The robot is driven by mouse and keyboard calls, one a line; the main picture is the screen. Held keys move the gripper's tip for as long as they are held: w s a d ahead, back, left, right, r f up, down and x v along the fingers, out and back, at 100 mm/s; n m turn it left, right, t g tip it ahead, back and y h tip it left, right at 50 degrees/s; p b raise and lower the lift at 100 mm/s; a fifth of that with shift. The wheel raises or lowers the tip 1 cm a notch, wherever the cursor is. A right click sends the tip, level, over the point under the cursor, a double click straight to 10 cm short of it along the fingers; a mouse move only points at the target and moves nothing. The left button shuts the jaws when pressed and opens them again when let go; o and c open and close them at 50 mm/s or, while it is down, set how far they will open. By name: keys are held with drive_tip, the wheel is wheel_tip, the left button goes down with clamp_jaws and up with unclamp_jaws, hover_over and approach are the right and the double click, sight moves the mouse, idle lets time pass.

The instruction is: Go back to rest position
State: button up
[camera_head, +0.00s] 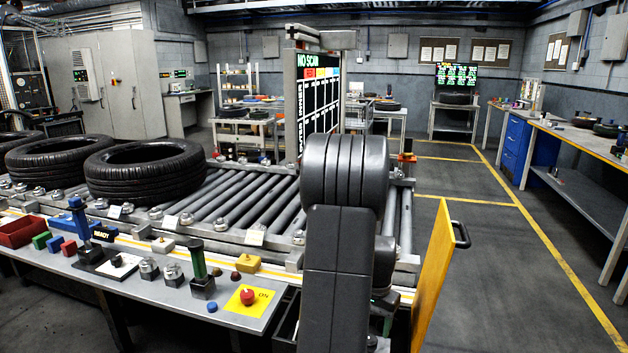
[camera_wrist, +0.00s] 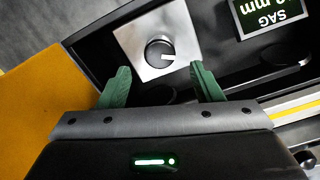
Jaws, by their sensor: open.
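My gripper (camera_wrist: 159,70) shows in the wrist view with its two green fingers spread apart and nothing between them. Beyond the fingertips is a round dark knob (camera_wrist: 158,52) on a square silver plate (camera_wrist: 130,38). The fingers appear to be on either side of the plate's lower part; I cannot tell how far they are from it. In the head view my grey arm stands upright at the middle, in front of the roller conveyor (camera_head: 235,200), and my gripper is hidden there.
A yellow panel (camera_head: 436,270) with a black handle stands open right of my arm. A control table (camera_head: 130,275) with buttons and levers is at left. Tyres (camera_head: 145,168) lie on the conveyor. Floor at right is clear.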

wheel_tip(320, 180, down, 5)
drive_tip(key=shift+r, duration=0.15)
drive_tip(key=n+p, duration=0.1)
drive_tip(key=n, duration=0.3)
drive_tip(key=shift+r, duration=0.1)
drive_tip(key=n+p, duration=0.1)
drive_tip(key=n, duration=0.3)
drive_tip(key=shift+a, duration=0.1)
drive_tip(key=n+p, duration=0.1)
drive_tip(key=n, duration=0.3)
drive_tip(key=shift+p, duration=0.35)
drive_tip(key=n+p, duration=0.1)
drive_tip(key=n, duration=0.2)
drive_tip(key=shift+a+n+p, duration=0.1)
drive_tip(key=shift+n+p, duration=0.2)
drive_tip(key=shift+n, duration=0.1)
drive_tip(key=shift+r, duration=0.65)
drive_tip(key=shift+r, duration=0.1)
